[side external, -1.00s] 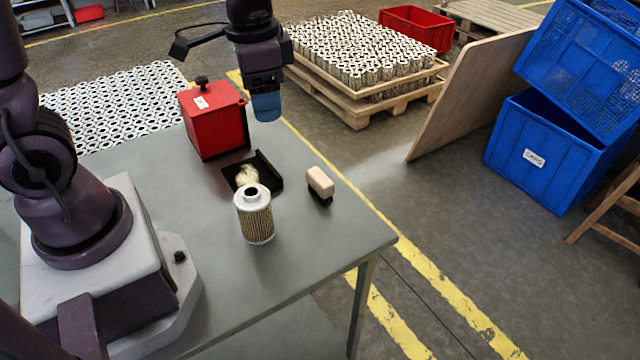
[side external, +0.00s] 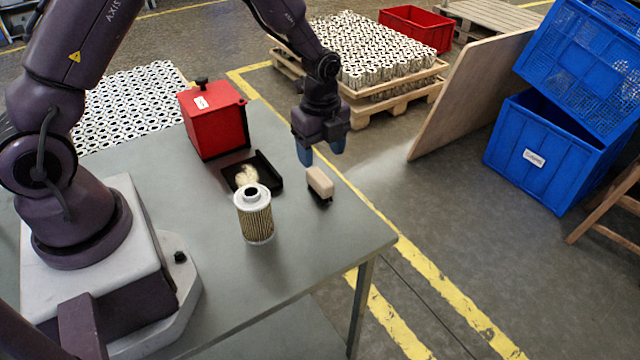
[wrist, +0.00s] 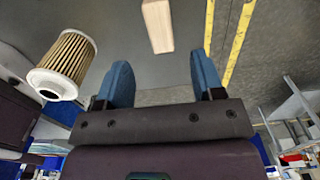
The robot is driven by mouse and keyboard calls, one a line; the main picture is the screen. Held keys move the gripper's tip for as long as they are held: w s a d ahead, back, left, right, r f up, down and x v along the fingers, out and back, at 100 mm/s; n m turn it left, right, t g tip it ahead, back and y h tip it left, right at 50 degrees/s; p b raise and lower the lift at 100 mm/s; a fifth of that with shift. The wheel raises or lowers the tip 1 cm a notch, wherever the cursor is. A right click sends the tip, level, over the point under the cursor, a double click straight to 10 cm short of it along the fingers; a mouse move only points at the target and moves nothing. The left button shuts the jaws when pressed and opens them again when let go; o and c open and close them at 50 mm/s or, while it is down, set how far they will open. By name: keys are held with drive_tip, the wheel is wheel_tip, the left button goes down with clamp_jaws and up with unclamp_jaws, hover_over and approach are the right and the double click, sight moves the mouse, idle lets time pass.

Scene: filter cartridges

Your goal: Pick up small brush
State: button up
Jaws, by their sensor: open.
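The small brush (side external: 320,183) lies near the right edge of the grey table, with a pale wooden back on top and dark bristles below. My gripper (side external: 320,158) is open and empty, above the table and a little behind the brush, apart from it. In the wrist view the brush (wrist: 158,25) shows at the top, beyond and between the open blue fingertips (wrist: 163,75). Its bristles are not clear there.
A filter cartridge (side external: 256,217) stands left of the brush. A black dustpan-like tray (side external: 265,171) holding pale fluff (side external: 246,176) lies behind it. A red box (side external: 213,122) with a black knob stands farther back. The table's front is clear.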

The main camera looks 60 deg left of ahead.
sight(320, 176)
drive_tip(key=f, duration=0.8)
drive_tip(key=shift+a+f, duration=0.25)
drive_tip(key=shift+f, duration=0.05)
drive_tip(key=c, duration=1)
drive_tip(key=shift+w+r, duration=0.1)
drive_tip(key=shift+r, duration=0.45)
drive_tip(key=r, duration=0.2)
drive_tip(key=shift+s+r, duration=0.25)
drive_tip(key=shift+r, duration=0.15)
drive_tip(key=s+r, duration=0.3)
drive_tip(key=s, duration=0.1)
drive_tip(key=s+d+r, duration=0.1)
drive_tip(key=s+r, duration=0.2)
drive_tip(key=s, duration=0.2)
drive_tip(key=s+r, duration=0.3)
drive_tip(key=s, duration=0.1)
drive_tip(key=shift+s+d, duration=0.15)
drive_tip(key=shift+s, duration=0.15)
